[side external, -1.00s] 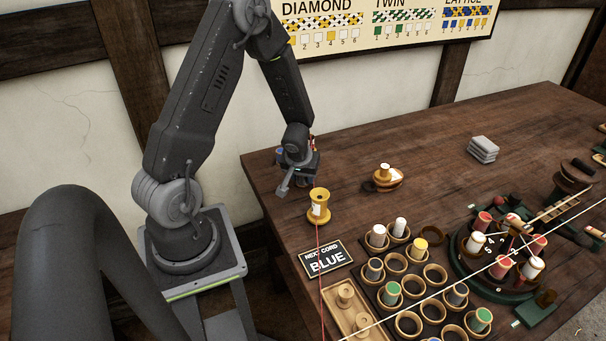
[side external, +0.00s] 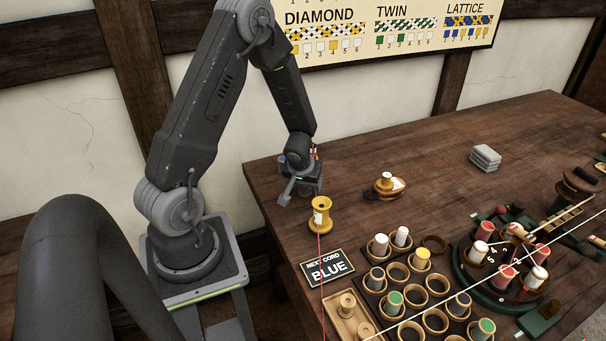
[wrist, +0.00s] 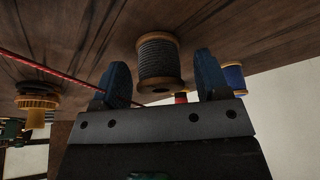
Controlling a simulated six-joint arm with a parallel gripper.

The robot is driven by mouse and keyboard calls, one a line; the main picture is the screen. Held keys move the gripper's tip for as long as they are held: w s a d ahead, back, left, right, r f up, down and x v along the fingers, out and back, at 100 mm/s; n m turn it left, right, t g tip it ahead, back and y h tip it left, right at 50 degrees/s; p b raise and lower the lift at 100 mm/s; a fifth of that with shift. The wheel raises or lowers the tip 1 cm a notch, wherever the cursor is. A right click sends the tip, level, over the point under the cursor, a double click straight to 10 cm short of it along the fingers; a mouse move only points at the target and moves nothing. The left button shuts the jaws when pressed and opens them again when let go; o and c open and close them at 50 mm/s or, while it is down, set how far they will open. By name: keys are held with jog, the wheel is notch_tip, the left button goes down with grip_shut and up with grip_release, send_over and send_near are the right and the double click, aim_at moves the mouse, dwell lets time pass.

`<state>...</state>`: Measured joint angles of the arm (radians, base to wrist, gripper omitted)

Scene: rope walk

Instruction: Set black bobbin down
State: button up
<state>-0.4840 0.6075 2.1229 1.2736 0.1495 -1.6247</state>
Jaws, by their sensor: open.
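The black bobbin (wrist: 158,62), wound with dark cord between pale wooden flanges, shows in the wrist view between the two fingers of my gripper (wrist: 163,77). The gripper is open, with a gap on each side of the bobbin. The bobbin's far end appears to rest on the wooden table top (wrist: 85,30). In the side view my gripper (side external: 299,188) is low at the table's back left, and the black bobbin cannot be made out there.
A blue bobbin (wrist: 232,78) stands close beside one finger. The sign (side external: 327,267) reads BLUE. A bobbin rack (side external: 410,280) and a round carousel (side external: 505,260) are to the right.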

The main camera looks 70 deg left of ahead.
jog(key=s+d+r+m+t+h, duration=0.1)
jog(key=s+d+r+m, duration=0.15)
jog(key=d+r, duration=0.65)
jog(key=s+d+r+m+t, duration=0.1)
jog(key=s+d+r+m, duration=0.15)
jog(key=d+r, duration=0.75)
jog(key=s+d+r+m+h, duration=0.2)
jog(key=s+d+r+m, duration=0.2)
jog(key=s+r, duration=0.3)
notch_tip(320, 180, up, 2)
jog(key=shift+s+d+r+m+t+h, duration=0.25)
jog(key=shift+s+m+t+h, duration=0.1)
jog(key=shift+m, duration=0.15)
